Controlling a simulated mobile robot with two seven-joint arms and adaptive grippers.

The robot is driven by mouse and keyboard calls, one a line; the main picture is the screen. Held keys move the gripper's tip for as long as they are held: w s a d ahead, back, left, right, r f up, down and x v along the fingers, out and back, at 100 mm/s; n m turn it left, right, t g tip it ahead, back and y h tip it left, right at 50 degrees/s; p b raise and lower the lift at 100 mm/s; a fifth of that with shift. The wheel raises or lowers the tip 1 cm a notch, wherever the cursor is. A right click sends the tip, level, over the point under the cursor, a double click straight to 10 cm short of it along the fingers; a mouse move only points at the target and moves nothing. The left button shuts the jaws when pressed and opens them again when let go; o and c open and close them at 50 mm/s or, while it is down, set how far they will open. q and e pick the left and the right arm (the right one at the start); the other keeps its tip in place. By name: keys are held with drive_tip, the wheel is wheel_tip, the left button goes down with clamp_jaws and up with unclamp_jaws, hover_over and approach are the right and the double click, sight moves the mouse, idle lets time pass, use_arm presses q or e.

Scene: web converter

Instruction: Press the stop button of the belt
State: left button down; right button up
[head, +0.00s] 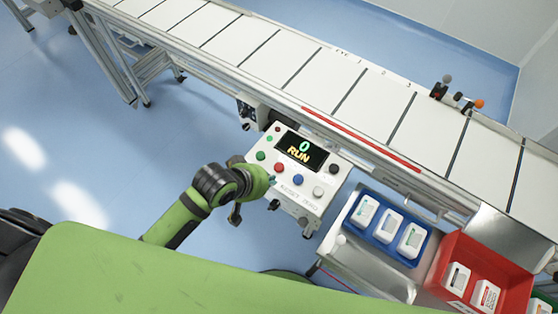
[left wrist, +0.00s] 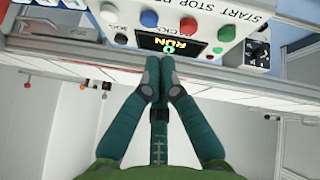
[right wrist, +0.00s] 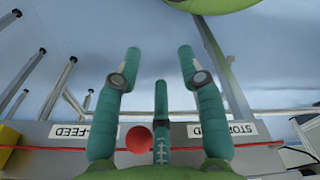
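The control panel (head: 300,170) beside the belt (head: 290,55) has a display reading "0 RUN". Its red button (head: 279,168) sits between a green button (head: 260,155) and a blue button (head: 297,180). In the left wrist view the panel is upside down; the red button (left wrist: 188,27) is near the "STOP" lettering. My left gripper (head: 272,181) is at the panel's near-left edge, close to the red button. In the left wrist view its fingers (left wrist: 160,63) are together, with nothing between them. My right gripper (right wrist: 158,60) is open and empty, outside the head view.
A blue bin (head: 352,235) and a red bin (head: 437,275) with white packs stand right of the panel. A red strip (head: 360,139) runs along the belt's edge. In the right wrist view a red ball-shaped knob (right wrist: 139,139) shows beyond the fingers, between two labels.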

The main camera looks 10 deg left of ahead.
use_arm(q)
drive_tip(key=w+d+r+n+h, duration=0.1)
drive_tip(key=w+d+n, duration=0.1)
drive_tip(key=w, duration=0.2)
drive_tip(key=n+t+h, duration=0.1)
drive_tip(key=n, duration=0.5)
hover_over(277, 167)
drive_tip(key=shift+s+r, duration=0.1)
wheel_tip(277, 167, down, 7)
drive_tip(key=b, duration=0.8)
drive_tip(key=shift+f+b, duration=0.35)
drive_tip(key=shift+f, duration=0.55)
